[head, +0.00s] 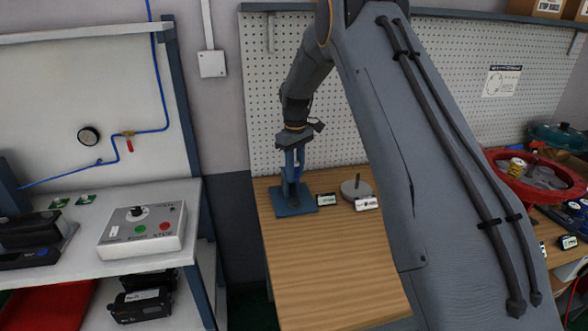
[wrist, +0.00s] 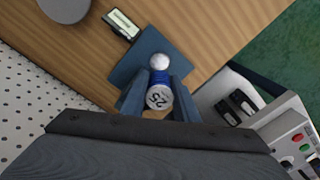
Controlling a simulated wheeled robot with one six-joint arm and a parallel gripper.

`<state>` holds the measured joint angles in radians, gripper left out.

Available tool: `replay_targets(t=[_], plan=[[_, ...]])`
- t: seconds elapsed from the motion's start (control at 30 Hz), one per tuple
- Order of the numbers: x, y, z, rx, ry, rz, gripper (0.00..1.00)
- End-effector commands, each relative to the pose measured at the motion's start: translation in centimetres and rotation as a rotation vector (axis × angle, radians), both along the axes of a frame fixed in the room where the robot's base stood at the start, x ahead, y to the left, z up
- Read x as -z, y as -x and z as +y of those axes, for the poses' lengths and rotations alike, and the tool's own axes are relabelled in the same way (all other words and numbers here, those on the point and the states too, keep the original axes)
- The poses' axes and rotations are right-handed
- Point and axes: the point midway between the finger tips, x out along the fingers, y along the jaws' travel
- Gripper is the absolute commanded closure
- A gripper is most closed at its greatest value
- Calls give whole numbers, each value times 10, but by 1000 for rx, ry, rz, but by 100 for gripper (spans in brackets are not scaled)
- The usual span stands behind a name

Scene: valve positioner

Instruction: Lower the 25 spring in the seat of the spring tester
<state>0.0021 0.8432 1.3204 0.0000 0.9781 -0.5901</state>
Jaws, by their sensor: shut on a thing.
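The spring tester (head: 294,208) is a blue stand with a square base plate on the wooden bench; its plate also shows in the wrist view (wrist: 124,72). My gripper (wrist: 161,82) points down over the tester, and it shows in the head view (head: 294,158). It is shut on the blue 25 spring (wrist: 158,82), whose pale round end cap reads 25. A silvery round part (wrist: 160,61) of the tester shows just beyond the spring. The gap between spring and seat cannot be judged. In the head view the spring is hard to make out between the fingers.
A grey round weight-like object with a stem (head: 356,188) and small label cards (head: 327,200) stand right of the tester. The front of the wooden bench (head: 330,265) is clear. A pegboard wall (head: 270,110) is close behind. A grey control box (head: 142,228) sits on the left bench.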

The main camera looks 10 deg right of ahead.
Motion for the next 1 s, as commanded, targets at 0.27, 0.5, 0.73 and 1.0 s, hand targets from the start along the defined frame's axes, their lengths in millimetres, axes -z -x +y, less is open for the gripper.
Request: replay_targets(t=[0.27, 0.5, 0.73, 1.0], plan=[[14, 0, 0, 1, 0, 0, 97], [29, 0, 0, 1, 0, 0, 97], [43, 0, 0, 1, 0, 0, 97], [61, 0, 0, 1, 0, 0, 97]])
